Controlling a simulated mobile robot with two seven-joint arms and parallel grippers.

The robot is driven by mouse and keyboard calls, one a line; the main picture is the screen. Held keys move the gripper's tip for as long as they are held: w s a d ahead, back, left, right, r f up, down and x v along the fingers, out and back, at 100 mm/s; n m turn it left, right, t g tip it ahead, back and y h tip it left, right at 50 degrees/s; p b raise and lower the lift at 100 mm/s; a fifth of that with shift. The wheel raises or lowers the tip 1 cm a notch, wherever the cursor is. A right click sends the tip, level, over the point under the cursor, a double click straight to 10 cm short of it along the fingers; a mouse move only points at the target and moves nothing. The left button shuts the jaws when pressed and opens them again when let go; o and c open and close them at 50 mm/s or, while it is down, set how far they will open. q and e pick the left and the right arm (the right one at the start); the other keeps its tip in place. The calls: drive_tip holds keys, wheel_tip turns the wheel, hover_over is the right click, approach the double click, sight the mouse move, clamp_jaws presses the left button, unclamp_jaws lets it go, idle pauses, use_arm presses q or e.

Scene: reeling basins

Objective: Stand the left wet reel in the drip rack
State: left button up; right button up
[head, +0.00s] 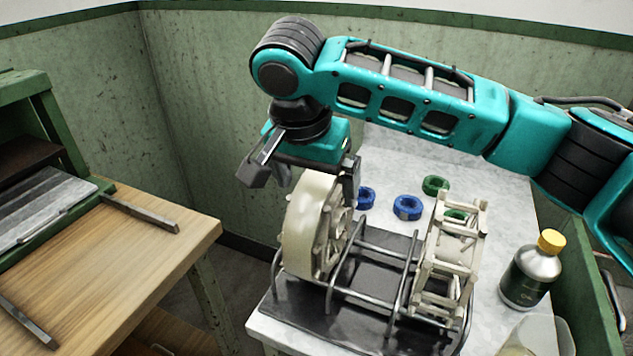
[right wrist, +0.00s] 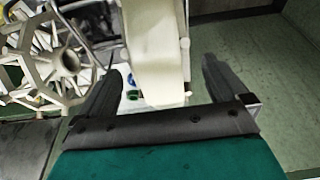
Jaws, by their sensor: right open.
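A solid-rimmed cream reel (head: 303,235) stands upright at the left end of the wire drip rack (head: 375,250). My right gripper (head: 302,183) is over its top, open, with one finger on each side. In the right wrist view the reel (right wrist: 155,45) lies between the spread fingers of the gripper (right wrist: 160,80), with a visible gap to each. A second, open-framed cream reel (head: 446,262) stands at the rack's right end; it also shows at the left of the right wrist view (right wrist: 50,62). The reel's lower edge is partly hidden by rack wires. My left gripper is out of view.
The rack stands on a dark tray (head: 300,318) on a pale table. Blue rings (head: 407,207) and green rings (head: 436,185) lie behind it. A yellow-capped bottle (head: 532,270) stands at right. A wooden bench (head: 120,262) is at left, across a gap.

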drive_tip(key=p+v, duration=0.1)
drive_tip(key=v, duration=1.1)
drive_tip(key=shift+f, duration=0.1)
